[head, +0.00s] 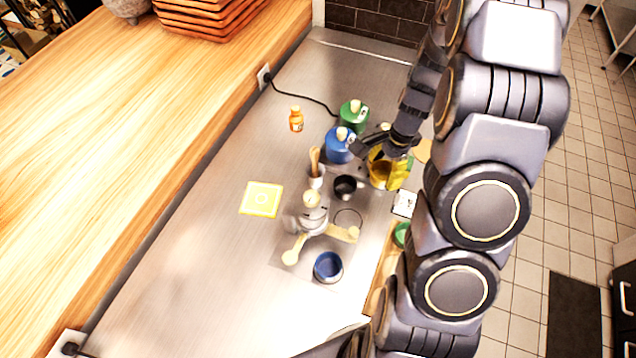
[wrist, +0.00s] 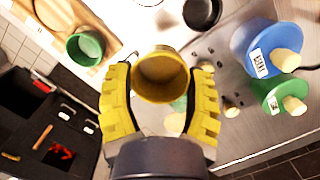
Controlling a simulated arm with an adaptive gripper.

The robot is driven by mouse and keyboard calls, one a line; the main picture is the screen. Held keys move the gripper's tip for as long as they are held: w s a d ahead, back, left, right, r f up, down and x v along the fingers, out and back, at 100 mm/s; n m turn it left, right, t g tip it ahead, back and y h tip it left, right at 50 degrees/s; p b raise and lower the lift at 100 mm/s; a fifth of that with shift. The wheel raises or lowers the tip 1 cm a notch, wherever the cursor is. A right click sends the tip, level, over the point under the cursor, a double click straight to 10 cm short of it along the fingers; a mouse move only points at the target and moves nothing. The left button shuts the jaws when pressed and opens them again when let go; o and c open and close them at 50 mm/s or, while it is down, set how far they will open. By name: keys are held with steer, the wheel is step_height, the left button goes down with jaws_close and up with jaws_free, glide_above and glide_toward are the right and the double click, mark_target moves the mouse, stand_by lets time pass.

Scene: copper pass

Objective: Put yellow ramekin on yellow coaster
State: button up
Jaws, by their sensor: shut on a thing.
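The yellow ramekin (wrist: 160,88) sits between the yellow fingers of my gripper (wrist: 160,76), which is shut on it. Its open mouth faces the wrist camera and looks empty. In the head view, my gripper (head: 388,165) and the yellow ramekin (head: 380,174) are at the right side of the steel counter, partly covered by the wrist. The yellow coaster (head: 262,199), a flat square with a pale pattern, lies bare on the counter to the left of the gripper. It does not show in the wrist view.
Between gripper and coaster stand a black bowl (head: 346,187), a white cup with wooden utensils (head: 316,180) and a metal device with pale handles (head: 312,220). Blue (head: 339,146) and green (head: 353,115) canisters stand behind. A blue bowl (head: 328,267) is in front. The counter around the coaster is clear.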

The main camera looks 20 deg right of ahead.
step_height(320, 180, up, 7)
steer(key=w+a, duration=0.8)
steer(key=a, duration=0.5)
glide_above(260, 199)
step_height(260, 199, down, 5)
steer(key=f, duration=1)
steer(key=shift+d+f, duration=0.25)
steer(key=shift+f, duration=0.05)
steer(key=shift+f, duration=0.15)
steer(key=o, duration=1.1)
